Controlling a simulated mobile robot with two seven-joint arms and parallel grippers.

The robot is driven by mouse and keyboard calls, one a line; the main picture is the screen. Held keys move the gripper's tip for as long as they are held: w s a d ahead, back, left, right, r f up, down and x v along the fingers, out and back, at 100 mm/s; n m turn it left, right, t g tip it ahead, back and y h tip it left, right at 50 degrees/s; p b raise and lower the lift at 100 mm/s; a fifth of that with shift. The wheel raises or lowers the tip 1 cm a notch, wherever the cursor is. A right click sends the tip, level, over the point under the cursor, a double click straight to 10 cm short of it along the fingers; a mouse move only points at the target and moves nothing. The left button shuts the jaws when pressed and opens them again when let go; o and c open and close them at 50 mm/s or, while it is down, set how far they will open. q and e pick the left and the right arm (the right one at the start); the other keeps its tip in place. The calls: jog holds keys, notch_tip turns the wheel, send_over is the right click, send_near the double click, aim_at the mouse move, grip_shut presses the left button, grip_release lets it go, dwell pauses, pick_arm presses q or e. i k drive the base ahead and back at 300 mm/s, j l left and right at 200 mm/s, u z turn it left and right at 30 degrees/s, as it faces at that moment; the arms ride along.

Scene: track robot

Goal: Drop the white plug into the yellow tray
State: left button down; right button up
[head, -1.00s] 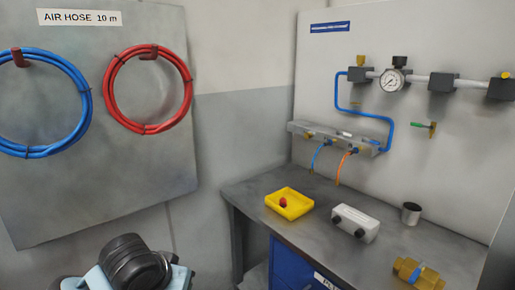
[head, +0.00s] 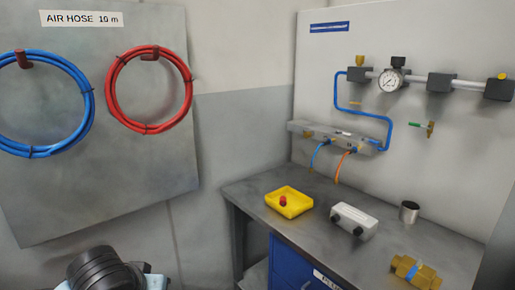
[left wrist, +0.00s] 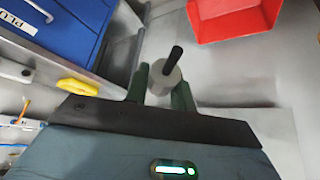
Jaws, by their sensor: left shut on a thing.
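In the left wrist view my left gripper (left wrist: 163,90) is shut on the white plug (left wrist: 162,77), a pale cylinder with a black stem pointing up in the picture. A yellow shape at the left of that view, probably the tray (left wrist: 78,87), is apart from the plug. The head view shows only a dark part of my left arm at the lower left, not the gripper. My right gripper is not in view.
A white block with black knobs (head: 353,222), a metal cup (head: 409,211) and a brass fitting (head: 415,271) stand right of the tray. Blue and orange hoses hang behind it. A blue drawer (left wrist: 55,25) and red bin (left wrist: 235,20) show in the left wrist view.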

aim_at(304, 208)
jog(key=z, duration=1.55)
jog(key=i+j, duration=0.2)
jog(key=j, duration=0.2)
jog(key=i+j, duration=0.2)
jog(key=j, duration=0.2)
jog(key=i+j, duration=0.25)
jog(key=j, duration=0.15)
jog(key=i+j, duration=0.2)
jog(key=j, duration=0.2)
